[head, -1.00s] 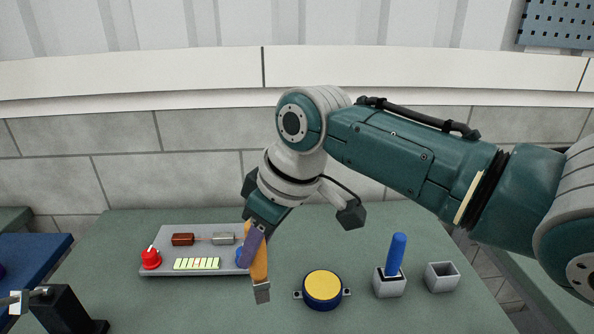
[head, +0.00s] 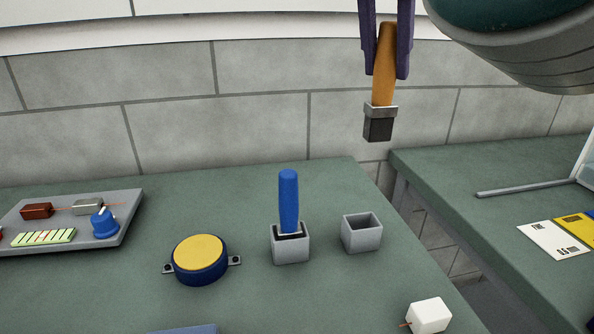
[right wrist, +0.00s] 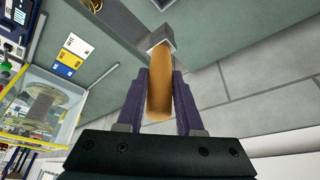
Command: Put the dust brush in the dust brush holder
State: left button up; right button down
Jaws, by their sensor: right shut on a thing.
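The dust brush (head: 385,65) has an orange handle, a grey ferrule and dark bristles. My right gripper (head: 386,74) is shut on its handle, and the bristles point down. The brush is up in the air, above and apart from the table. It also shows in the right wrist view (right wrist: 160,95), between the fingers of my right gripper (right wrist: 160,75). An empty grey square cup (head: 362,238), which looks like the dust brush holder, stands on the green table, lower in the head view and slightly left of the brush. My left gripper is not in view.
A similar grey cup (head: 291,250) left of the empty one holds a blue-handled tool (head: 288,200). A yellow-topped round device (head: 200,260) and a grey panel (head: 125,225) lie further left. A white block (head: 428,316) is near the front. A gap separates the right-hand table (head: 470,170).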

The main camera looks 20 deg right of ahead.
aim_at(371, 142)
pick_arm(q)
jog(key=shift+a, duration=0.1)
pick_arm(e)
jog(key=f, duration=1.3)
jog(key=shift+a+f, duration=0.2)
pick_arm(q)
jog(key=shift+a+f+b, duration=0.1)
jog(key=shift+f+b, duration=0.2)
jog(key=shift+b, duration=0.05)
pick_arm(e)
jog(key=shift+f, duration=2.55)
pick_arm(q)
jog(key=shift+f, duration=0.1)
pick_arm(e)
jog(key=shift+f, duration=0.2)
jog(key=c, duration=0.5)
grip_release()
jog(key=shift+c, duration=0.2)
jog(key=shift+r, duration=0.1)
